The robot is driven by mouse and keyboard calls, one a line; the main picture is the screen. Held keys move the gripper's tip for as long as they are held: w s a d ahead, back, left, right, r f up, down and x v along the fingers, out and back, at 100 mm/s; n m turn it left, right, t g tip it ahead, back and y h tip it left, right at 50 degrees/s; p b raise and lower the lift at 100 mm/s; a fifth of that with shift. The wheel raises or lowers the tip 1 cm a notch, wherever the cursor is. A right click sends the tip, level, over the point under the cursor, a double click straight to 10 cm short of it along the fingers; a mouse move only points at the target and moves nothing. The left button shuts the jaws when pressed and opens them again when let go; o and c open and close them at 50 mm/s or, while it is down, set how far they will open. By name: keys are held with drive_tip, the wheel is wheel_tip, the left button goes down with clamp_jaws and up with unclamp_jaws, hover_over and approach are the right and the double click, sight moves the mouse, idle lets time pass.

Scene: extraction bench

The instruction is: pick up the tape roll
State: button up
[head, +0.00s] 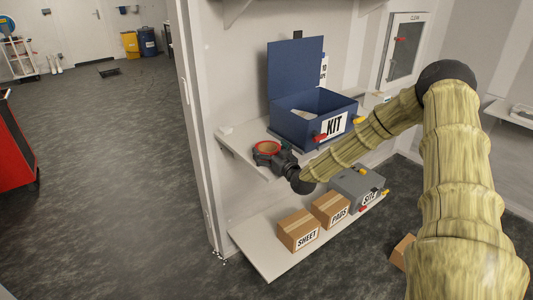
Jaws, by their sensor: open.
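The tape roll (268,147) shows in the head view as a red ring with a tan inside, at the left part of the upper white shelf. My gripper (266,156) is open, with its dark fingers right at the roll on its near side. The fingers and wrist cover the roll's lower part. I cannot tell whether they touch it or how far they reach around it.
A blue open box marked KIT (290,128) stands right of the roll on the upper shelf (235,146). Cartons marked SHEET (297,230) and PADS (330,210) and a grey case (357,187) sit on the lower shelf. A wall post (197,130) rises at left.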

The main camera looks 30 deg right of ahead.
drive_tip(key=shift+c, duration=0.2)
drive_tip(key=c, duration=0.7)
drive_tip(key=shift+c, duration=0.2)
drive_tip(key=shift+s, duration=0.1)
drive_tip(key=shift+s+r, duration=0.6)
drive_tip(key=shift+r, duration=0.1)
drive_tip(key=s+r+b, duration=0.2)
drive_tip(key=s+r, duration=0.4)
drive_tip(key=s, duration=0.6)
drive_tip(key=shift+s+a+r, duration=0.3)
drive_tip(key=shift+a, duration=0.05)
drive_tip(key=shift+a, duration=0.1)
